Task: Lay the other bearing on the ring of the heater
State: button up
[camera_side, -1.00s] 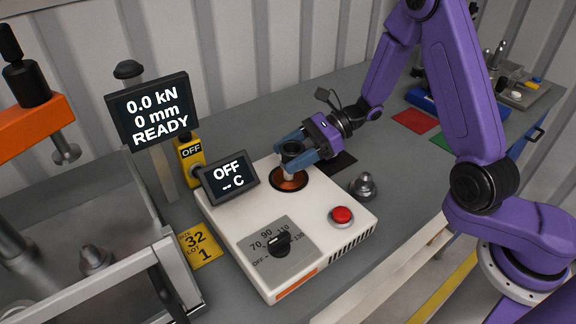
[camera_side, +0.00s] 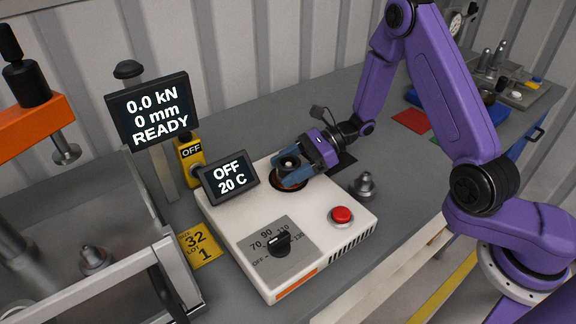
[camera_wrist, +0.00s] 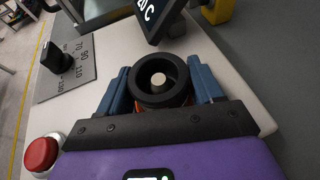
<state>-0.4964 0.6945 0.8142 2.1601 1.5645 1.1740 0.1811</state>
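The bearing (camera_side: 289,161), a dark ring, sits low at the heater's ring (camera_side: 275,184), around its central post. In the wrist view the bearing (camera_wrist: 160,102) surrounds the pale post top. My gripper (camera_side: 291,172) has its blue fingers on both sides of the bearing, close against it; in the wrist view the gripper (camera_wrist: 160,88) appears shut on it. The white heater (camera_side: 230,217) has a display (camera_side: 229,180) reading OFF, 20 C. The fingers and bearing hide most of the heater's ring, so full seating cannot be seen.
The heater's knob (camera_side: 279,243) and red button (camera_side: 342,215) are on its top. A metal stepped part (camera_side: 363,186) stands right of the heater. The press display (camera_side: 152,110) reads 0.0 kN, READY. Red (camera_side: 411,121) and green mats lie behind.

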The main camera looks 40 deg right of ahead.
jog(key=o, duration=0.3)
jog(key=shift+r, duration=0.15)
